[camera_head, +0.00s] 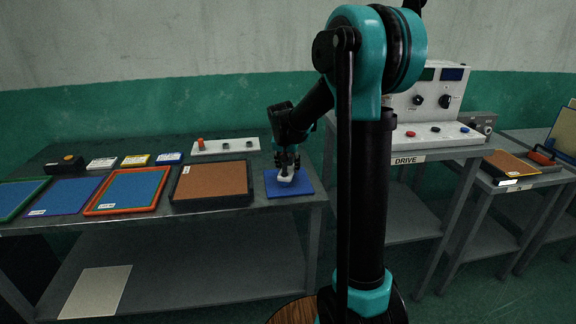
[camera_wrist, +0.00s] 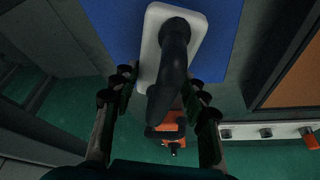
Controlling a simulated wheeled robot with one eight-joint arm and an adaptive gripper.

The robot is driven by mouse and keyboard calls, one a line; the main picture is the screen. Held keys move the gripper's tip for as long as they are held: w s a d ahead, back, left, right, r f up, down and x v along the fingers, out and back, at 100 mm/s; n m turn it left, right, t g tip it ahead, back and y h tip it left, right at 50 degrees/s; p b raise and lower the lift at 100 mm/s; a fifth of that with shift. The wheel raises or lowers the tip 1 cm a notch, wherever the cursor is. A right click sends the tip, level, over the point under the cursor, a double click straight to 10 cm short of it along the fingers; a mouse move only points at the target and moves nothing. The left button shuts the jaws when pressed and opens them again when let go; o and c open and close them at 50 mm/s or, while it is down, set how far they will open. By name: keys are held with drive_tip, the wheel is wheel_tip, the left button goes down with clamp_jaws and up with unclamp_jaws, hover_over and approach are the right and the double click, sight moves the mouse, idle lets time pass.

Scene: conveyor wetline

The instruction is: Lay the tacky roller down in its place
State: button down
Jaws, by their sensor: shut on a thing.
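My gripper (camera_head: 287,163) is at the right end of the long table, above a blue mat (camera_head: 302,188). It is shut on a white tool with a black handle, whose white part (camera_head: 285,177) shows under the fingers. In the wrist view my gripper (camera_wrist: 160,86) has its fingers on either side of the curved black handle (camera_wrist: 172,65), with the rounded white part (camera_wrist: 153,22) over the blue mat (camera_wrist: 228,25). I cannot tell whether this tool is the tacky roller, nor whether it touches the mat.
A brown-surfaced dark tray (camera_head: 212,180) lies left of the mat, with several coloured-rim trays beyond, such as an orange-rimmed one (camera_head: 127,190). A white strip with knobs (camera_head: 225,147) lies behind. A control panel labelled DRIVE (camera_head: 430,135) stands right.

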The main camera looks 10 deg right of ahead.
drive_tip(key=shift+f, duration=0.15)
drive_tip(key=c, duration=0.7)
unclamp_jaws()
drive_tip(key=shift+c, duration=0.2)
drive_tip(key=v, duration=1.2)
drive_tip(key=shift+f, duration=0.1)
drive_tip(key=s+d+f+n, duration=0.2)
drive_tip(key=s+f, duration=0.7)
drive_tip(key=s, duration=0.4)
drive_tip(key=s+d+f+n+y, duration=0.1)
drive_tip(key=s+d+f+n, duration=0.1)
drive_tip(key=s+f, duration=0.8)
drive_tip(key=s+d, duration=0.1)
drive_tip(key=s, duration=0.3)
drive_tip(key=shift+s+f+y, duration=0.25)
drive_tip(key=shift+f+y, duration=0.05)
